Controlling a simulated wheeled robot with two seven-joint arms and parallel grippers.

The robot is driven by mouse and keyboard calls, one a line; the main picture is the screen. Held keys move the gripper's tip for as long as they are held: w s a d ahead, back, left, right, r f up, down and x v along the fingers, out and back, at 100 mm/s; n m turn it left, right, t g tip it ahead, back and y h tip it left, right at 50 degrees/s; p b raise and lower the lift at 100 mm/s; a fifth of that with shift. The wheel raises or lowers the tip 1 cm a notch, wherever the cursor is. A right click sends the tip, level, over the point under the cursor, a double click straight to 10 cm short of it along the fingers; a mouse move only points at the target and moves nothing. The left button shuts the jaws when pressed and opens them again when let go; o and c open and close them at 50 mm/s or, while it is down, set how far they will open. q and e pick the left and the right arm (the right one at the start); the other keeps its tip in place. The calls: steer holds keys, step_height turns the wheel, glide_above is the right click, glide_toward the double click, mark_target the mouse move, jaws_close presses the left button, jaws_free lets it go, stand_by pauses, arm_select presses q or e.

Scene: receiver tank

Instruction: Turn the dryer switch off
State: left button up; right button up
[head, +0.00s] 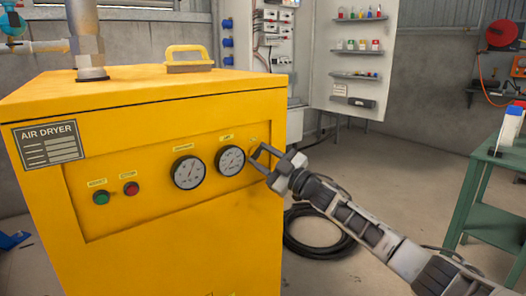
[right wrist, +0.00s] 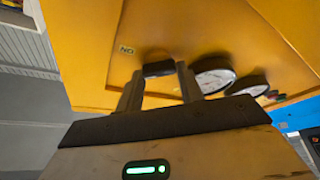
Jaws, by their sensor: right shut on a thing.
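The yellow air dryer (head: 160,240) fills the left of the head view, with a recessed front panel. My right gripper (head: 261,159) is at the right end of this panel, beside the right gauge. In the right wrist view, a dark switch knob (right wrist: 158,68) sits between the fingertips of the right gripper (right wrist: 159,77), which is shut on it. In the head view the fingers mostly hide the knob. A small yellow label (right wrist: 126,50) is next to the knob; its position setting cannot be told. My left gripper is not in view.
Two round gauges (head: 188,172) (head: 231,161), a green button (head: 101,198) and a red button (head: 131,188) are on the panel. An open electrical cabinet (head: 275,40) and a coiled black hose (head: 310,235) are behind. A green table (head: 497,165) stands at right.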

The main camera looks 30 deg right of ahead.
steer(key=shift+r+n+g+y+p, duration=0.15)
steer(key=shift+n+g+y+p, duration=0.3)
steer(key=shift+n, duration=0.75)
steer(key=n+p, duration=0.1)
steer(key=n, duration=0.1)
steer(key=n+g+p, duration=0.1)
steer(key=n, duration=0.1)
steer(key=shift+r+g, duration=0.1)
steer(key=shift+g, duration=0.15)
steer(key=shift+n+y+p, duration=0.35)
steer(key=shift+n+p, duration=0.05)
steer(key=shift+n, duration=0.2)
steer(key=shift+n+g+p, duration=0.6)
steer(key=shift+n+p, duration=0.05)
steer(key=shift+n, duration=0.65)
steer(key=shift+n+g+p, duration=0.3)
steer(key=shift+n+p, duration=0.15)
steer(key=shift+n, duration=0.05)
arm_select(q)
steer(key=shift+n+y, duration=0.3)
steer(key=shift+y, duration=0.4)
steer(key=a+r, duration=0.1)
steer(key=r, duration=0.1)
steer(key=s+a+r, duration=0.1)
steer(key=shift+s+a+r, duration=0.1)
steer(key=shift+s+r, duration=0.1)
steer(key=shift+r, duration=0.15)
